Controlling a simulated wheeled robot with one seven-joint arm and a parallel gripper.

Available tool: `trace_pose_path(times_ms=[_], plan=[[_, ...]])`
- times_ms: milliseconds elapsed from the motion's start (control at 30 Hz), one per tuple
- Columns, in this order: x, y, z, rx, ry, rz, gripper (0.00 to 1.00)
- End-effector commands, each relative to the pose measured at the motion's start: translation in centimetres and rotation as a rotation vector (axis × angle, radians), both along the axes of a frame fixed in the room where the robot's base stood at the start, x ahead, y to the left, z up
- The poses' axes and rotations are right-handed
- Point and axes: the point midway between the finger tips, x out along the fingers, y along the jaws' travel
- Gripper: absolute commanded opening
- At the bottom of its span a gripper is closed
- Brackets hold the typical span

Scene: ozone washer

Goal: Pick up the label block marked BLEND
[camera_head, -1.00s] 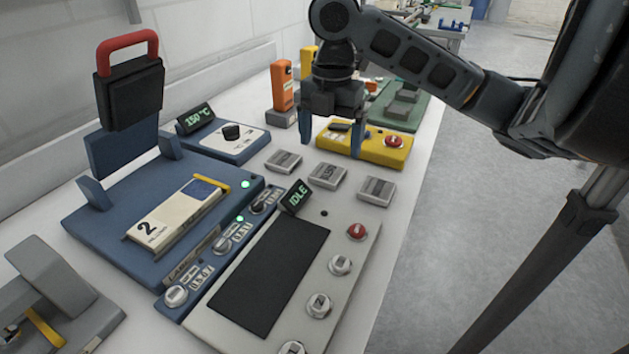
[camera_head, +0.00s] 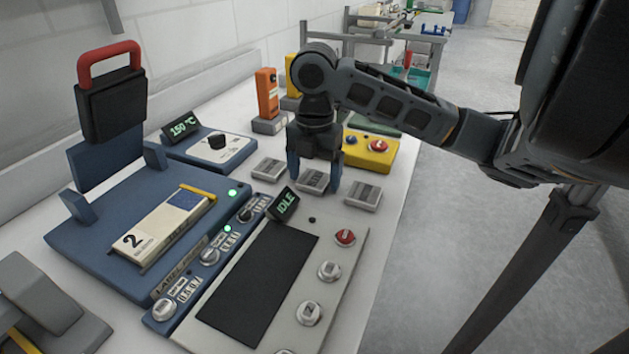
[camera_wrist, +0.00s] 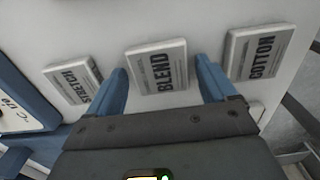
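The label block marked BLEND (camera_wrist: 158,68) lies flat on the white table between the STRETCH block (camera_wrist: 73,82) and the COTTON block (camera_wrist: 258,53) in the wrist view. In the head view the BLEND block (camera_head: 312,181) is the middle of three grey blocks, partly hidden by my gripper. My gripper (camera_head: 314,176) points down over it, fingers spread to either side. In the wrist view the open blue fingers of my gripper (camera_wrist: 162,85) flank the BLEND block's near part, with nothing held. I cannot tell how far above the table the fingertips are.
The STRETCH block (camera_head: 268,168) and COTTON block (camera_head: 362,195) lie close on either side. A grey control panel with an IDLE display (camera_head: 286,204) stands just in front. A yellow box with a red button (camera_head: 371,152) is behind. A blue press (camera_head: 85,236) stands left.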

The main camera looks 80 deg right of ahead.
Motion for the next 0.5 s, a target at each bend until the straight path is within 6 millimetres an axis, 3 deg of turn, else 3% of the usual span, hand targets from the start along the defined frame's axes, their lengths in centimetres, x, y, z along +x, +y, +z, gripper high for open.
trace_pose_path(times_ms=[67, 500], plan=[[0.01, 0.00, 0.01, 0.000, 0.000, 0.000, 0.77], [0.01, 0.00, 0.03, 0.000, 0.000, 0.000, 0.34]])
